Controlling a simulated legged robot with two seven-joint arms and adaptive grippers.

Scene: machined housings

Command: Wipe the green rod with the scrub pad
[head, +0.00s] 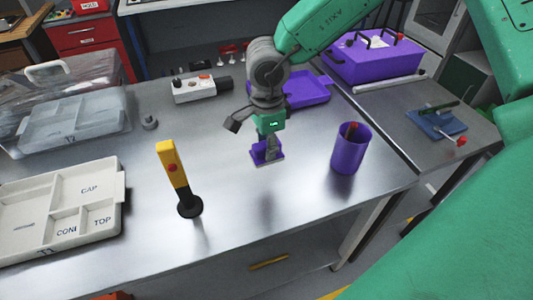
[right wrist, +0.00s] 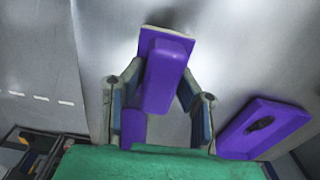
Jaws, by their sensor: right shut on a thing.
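My right gripper (head: 268,138) is shut on the purple scrub pad (head: 267,154), over the middle of the steel table. In the right wrist view the gripper (right wrist: 160,98) has its fingers on both sides of the pad's purple block (right wrist: 168,75), with a pale pad edge at its far end. The pad is low, close to the tabletop; I cannot tell whether it touches. A dark, greenish bar (head: 440,107) lies across a blue piece on the right side table, possibly the green rod; it is too small to be sure. My left gripper is not in view.
A purple cup (head: 349,155) stands right of the gripper, and a yellow upright handle on a black base (head: 190,206) left. A purple tray (head: 310,91) and a switch box (head: 195,90) lie behind. A white compartment tray (head: 118,205) sits at left. A purple toolbox (head: 372,62) stands back right.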

